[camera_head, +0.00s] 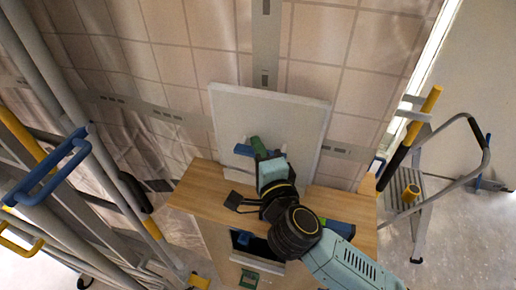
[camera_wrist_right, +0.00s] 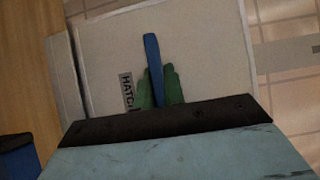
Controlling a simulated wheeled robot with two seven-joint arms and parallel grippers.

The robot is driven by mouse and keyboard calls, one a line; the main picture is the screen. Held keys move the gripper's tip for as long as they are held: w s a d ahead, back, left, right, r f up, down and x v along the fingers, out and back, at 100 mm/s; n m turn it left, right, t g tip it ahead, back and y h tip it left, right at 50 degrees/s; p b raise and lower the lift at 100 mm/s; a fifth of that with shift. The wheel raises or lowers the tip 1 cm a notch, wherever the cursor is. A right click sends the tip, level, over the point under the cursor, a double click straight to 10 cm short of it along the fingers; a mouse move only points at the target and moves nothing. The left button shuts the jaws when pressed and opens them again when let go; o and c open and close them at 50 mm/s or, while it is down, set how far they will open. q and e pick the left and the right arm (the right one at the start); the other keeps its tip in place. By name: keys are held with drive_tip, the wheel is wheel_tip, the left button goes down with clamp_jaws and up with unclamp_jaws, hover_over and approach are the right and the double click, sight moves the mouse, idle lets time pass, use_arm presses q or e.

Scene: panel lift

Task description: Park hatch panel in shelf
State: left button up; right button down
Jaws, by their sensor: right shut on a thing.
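The hatch panel (camera_head: 275,105), a pale grey flat board, stands near upright at the back edge of the wooden shelf unit (camera_head: 195,190). In the right wrist view the panel (camera_wrist_right: 200,45) carries a printed label starting "HATC" and a blue handle bar (camera_wrist_right: 152,60). My right gripper (camera_head: 261,150) is in front of the panel, its green fingertips (camera_wrist_right: 160,88) shut on the blue handle. A pale grey strip (camera_wrist_right: 62,70) runs along the panel's edge by the wood; whether the panel rests in it I cannot tell. My left gripper is not in view.
A blue and dark object (camera_head: 340,229) lies on the wooden top at right. The unit's front has a dark opening. A stepladder (camera_head: 415,190) stands at right; poles and blue-handled frames (camera_head: 50,170) crowd the left. A tiled sheet wall (camera_head: 340,60) is behind.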

drive_tip(key=shift+f, duration=0.25)
drive_tip(key=shift+f+b, duration=0.35)
drive_tip(key=shift+f, duration=0.4)
drive_tip(key=shift+f, duration=0.5)
idle(0.4)
idle(0.7)
idle(0.4)
